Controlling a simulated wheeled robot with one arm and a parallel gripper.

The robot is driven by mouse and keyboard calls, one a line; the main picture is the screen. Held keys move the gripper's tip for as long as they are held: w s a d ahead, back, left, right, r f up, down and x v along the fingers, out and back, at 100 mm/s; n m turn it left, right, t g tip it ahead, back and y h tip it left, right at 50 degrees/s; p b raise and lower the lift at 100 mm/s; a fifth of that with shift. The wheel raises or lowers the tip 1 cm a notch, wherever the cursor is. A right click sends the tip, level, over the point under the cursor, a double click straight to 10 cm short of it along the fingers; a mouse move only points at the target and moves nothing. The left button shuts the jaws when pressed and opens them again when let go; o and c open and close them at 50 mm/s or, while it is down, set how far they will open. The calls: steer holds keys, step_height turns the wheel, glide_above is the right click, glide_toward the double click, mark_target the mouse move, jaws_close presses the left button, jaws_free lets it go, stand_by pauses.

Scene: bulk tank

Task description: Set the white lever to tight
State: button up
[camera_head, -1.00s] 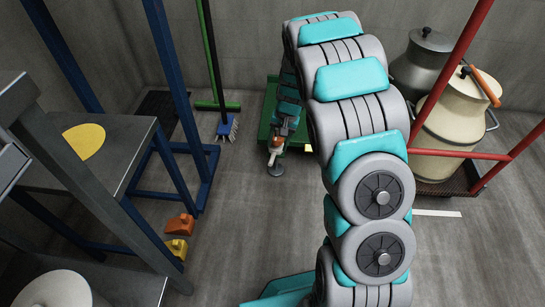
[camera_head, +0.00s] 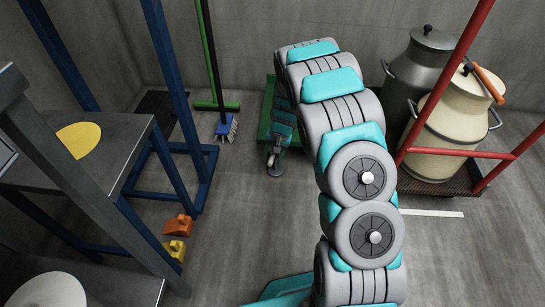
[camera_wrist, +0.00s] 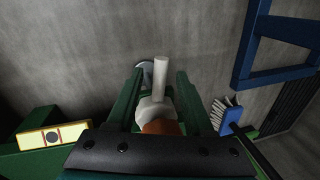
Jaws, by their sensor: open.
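The white lever (camera_wrist: 161,76) shows in the wrist view as a short pale bar rising from a rounded white hub, with an orange-brown part below it. My gripper (camera_wrist: 160,74) is open, its two dark green fingers on either side of the lever, with a visible gap on each side. I cannot tell how deep the lever sits between the fingers.
A blue-headed brush (camera_head: 226,129) stands near a blue frame on the left. Milk cans (camera_head: 455,125) stand on a red cart at right.

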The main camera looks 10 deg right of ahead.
jaws_close()
stand_by(0.3)
stand_by(1.1)
